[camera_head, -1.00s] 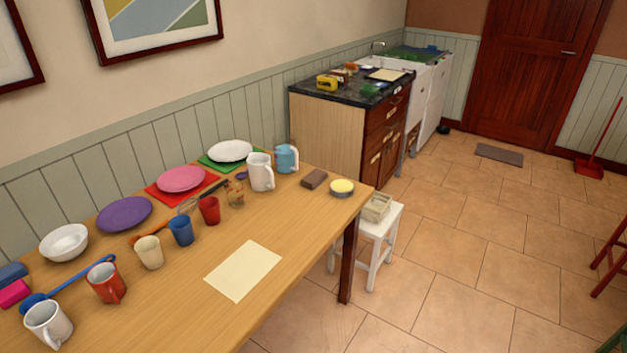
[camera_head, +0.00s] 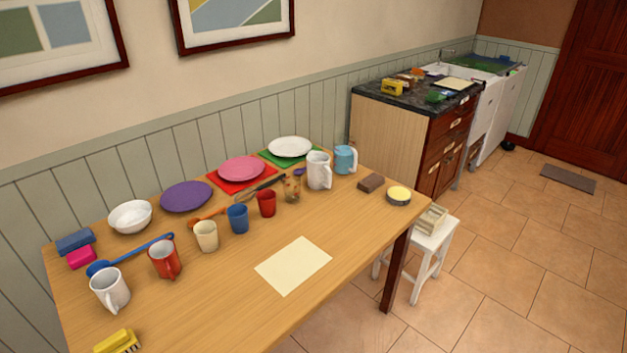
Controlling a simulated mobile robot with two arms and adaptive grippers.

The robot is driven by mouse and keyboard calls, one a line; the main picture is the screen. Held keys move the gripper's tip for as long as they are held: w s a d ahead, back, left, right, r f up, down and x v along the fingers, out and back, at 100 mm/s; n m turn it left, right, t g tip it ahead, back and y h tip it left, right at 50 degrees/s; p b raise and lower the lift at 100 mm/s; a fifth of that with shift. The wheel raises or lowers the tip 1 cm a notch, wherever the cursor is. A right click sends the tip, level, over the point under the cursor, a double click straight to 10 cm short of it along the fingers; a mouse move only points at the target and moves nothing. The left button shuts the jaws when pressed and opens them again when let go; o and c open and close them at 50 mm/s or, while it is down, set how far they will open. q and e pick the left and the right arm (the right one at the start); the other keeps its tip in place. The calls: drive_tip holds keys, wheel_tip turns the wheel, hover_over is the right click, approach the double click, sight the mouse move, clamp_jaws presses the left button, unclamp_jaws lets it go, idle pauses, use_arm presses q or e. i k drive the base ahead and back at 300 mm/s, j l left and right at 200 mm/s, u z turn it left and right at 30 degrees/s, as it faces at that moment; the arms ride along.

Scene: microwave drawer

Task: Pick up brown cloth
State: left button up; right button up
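A small brown folded block (camera_head: 371,183), which looks like the brown cloth, lies flat near the far right end of the wooden table (camera_head: 225,310). It stands just right of the light blue mug (camera_head: 345,159) and behind the round tin with a yellow top (camera_head: 398,196). Nothing lies on it. Neither of my grippers shows in the head view.
Cups, plates and utensils line the table's far half. A pale sheet (camera_head: 294,266) lies near its front edge. A white stool (camera_head: 432,246) with a small crate stands beside the table's right end. A dark-topped cabinet (camera_head: 395,130) is behind. Tiled floor at right is open.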

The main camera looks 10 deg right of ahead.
sight(371, 182)
drive_tip(key=i+l+u, duration=0.2)
drive_tip(key=l+u, duration=0.3)
drive_tip(key=i+l+u, duration=0.1)
drive_tip(key=l+u, duration=0.35)
drive_tip(key=l, duration=0.15)
drive_tip(key=l+u, duration=0.5)
